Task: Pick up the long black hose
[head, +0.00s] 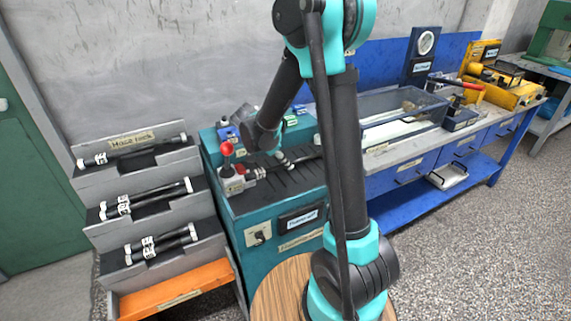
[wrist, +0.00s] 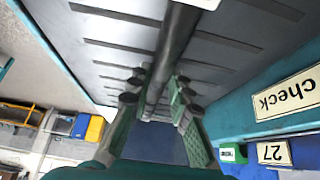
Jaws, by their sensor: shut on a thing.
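The long black hose (wrist: 174,42) runs down the wrist view and passes between the two green fingers of my gripper (wrist: 157,95). The fingers are shut on it, one on each side. A dark ribbed surface lies behind the hose; I cannot tell whether the hose touches it. In the head view, a black hose with metal end fittings (head: 283,158) shows at the ribbed top of the teal bench, partly hidden by my arm. My fingers cannot be made out clearly there.
A grey stepped hose rack (head: 125,155) at the left holds several black hoses, with an orange tray (head: 178,291) below. A red-knobbed lever (head: 227,150) stands on the teal bench (head: 268,212). A blue workbench (head: 400,178) stands to the right. Open floor lies at the lower right.

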